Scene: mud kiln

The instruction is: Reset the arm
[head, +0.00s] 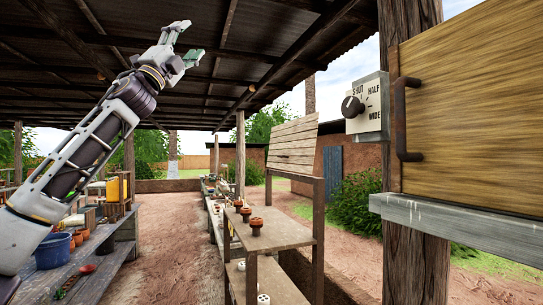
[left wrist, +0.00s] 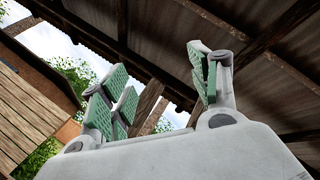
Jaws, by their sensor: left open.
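My left arm rises from the lower left of the head view. Its gripper (head: 186,43) is raised high under the roof, open and empty, with the fingers pointing up and to the right. In the left wrist view the green-padded fingers of the same gripper (left wrist: 158,80) stand wide apart with nothing between them. Roof beams and bits of sky show behind them. My right gripper is in neither view.
A dial box (head: 367,106) marked SHUT, HALF and WIDE and a wooden panel (head: 480,100) with a dark handle (head: 405,118) are at right. A wooden stand (head: 275,235) holds small brown pots. A cluttered bench (head: 105,262) is at left. Bare ground lies between.

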